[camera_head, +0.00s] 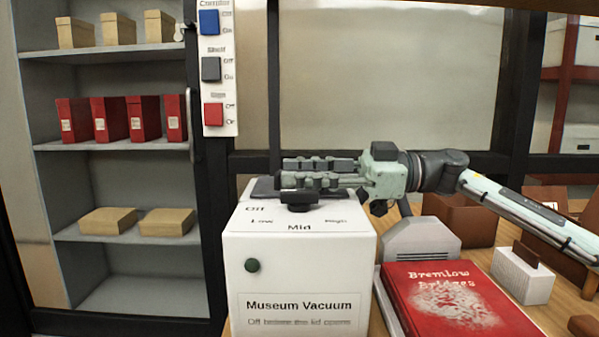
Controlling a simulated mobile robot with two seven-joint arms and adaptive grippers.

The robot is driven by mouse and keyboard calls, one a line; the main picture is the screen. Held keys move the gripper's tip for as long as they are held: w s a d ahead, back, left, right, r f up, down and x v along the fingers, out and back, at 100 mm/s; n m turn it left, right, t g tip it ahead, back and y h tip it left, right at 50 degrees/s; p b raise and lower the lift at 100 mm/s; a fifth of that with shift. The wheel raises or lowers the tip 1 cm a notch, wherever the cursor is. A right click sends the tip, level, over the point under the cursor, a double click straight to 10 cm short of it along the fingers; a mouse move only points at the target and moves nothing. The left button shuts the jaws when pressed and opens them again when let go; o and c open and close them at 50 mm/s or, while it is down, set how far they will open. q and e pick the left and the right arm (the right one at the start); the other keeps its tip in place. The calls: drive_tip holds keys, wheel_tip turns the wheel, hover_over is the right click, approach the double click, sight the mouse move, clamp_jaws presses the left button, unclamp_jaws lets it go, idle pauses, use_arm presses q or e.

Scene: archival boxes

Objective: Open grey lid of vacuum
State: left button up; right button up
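The white vacuum box (300,262), marked "Museum Vacuum", stands at the front centre. Its front print reads "Off before the lid opens". A dark grey lid panel (264,188) lies on its top, partly hidden by my gripper. A dark knob (299,206) sits on the top among the labels Off, Low, Mid and High; its upper part is hidden. A green round button (252,265) is on the front face. My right gripper (282,172) reaches in from the right over the box top, its fingers close together just above the knob. Contact with the knob cannot be told. My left gripper is not in view.
A red book (455,305) lies right of the box on the wooden table, with a grey device (420,242) behind it and a white block holder (522,274) further right. A switch panel (219,68) hangs behind. Shelves with boxes (109,220) stand at left.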

drive_tip(key=shift+a, duration=0.2)
drive_tip(key=shift+c, duration=0.6)
clamp_jaws()
drive_tip(key=shift+r, duration=0.15)
